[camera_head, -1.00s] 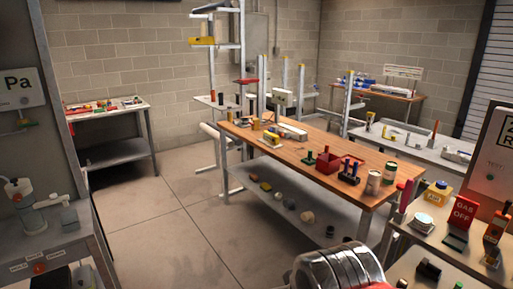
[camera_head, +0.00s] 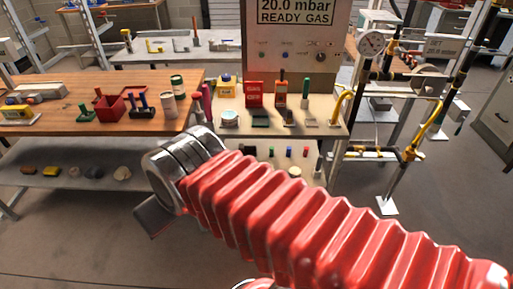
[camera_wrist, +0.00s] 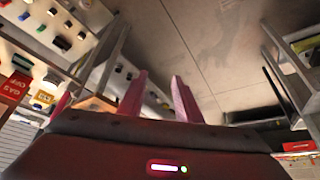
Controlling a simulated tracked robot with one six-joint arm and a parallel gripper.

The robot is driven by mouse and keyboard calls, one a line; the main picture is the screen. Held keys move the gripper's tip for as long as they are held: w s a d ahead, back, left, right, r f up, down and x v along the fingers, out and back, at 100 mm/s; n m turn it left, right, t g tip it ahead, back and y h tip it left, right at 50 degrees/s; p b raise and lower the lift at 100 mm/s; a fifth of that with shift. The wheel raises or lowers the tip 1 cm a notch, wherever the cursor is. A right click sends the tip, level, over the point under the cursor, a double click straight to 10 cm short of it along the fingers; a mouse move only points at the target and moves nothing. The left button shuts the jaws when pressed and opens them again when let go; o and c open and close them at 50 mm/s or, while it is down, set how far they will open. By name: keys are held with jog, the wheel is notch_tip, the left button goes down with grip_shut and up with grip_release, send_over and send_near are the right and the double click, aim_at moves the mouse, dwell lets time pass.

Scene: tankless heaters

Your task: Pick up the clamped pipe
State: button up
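A lower horizontal run (camera_head: 375,153) also has yellow ends. I cannot tell which of these is the clamped pipe. My gripper (camera_wrist: 160,95) shows two pink fingers apart in the wrist view, with nothing between them. It points toward floor and shelving, away from the pipework. In the head view my red ribbed arm crosses the lower part; the fingertips cannot be made out there.
A wooden bench (camera_head: 50,88) with small parts stands at left. A bench with a red GAS OFF block (camera_head: 255,93) and a 20.0 mbar panel (camera_head: 296,40) is in the centre, left of the pipework.

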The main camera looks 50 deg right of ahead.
jog(key=shift+w+d, duration=0.1)
jog(key=shift+w, duration=0.45)
jog(key=shift+o, duration=0.2)
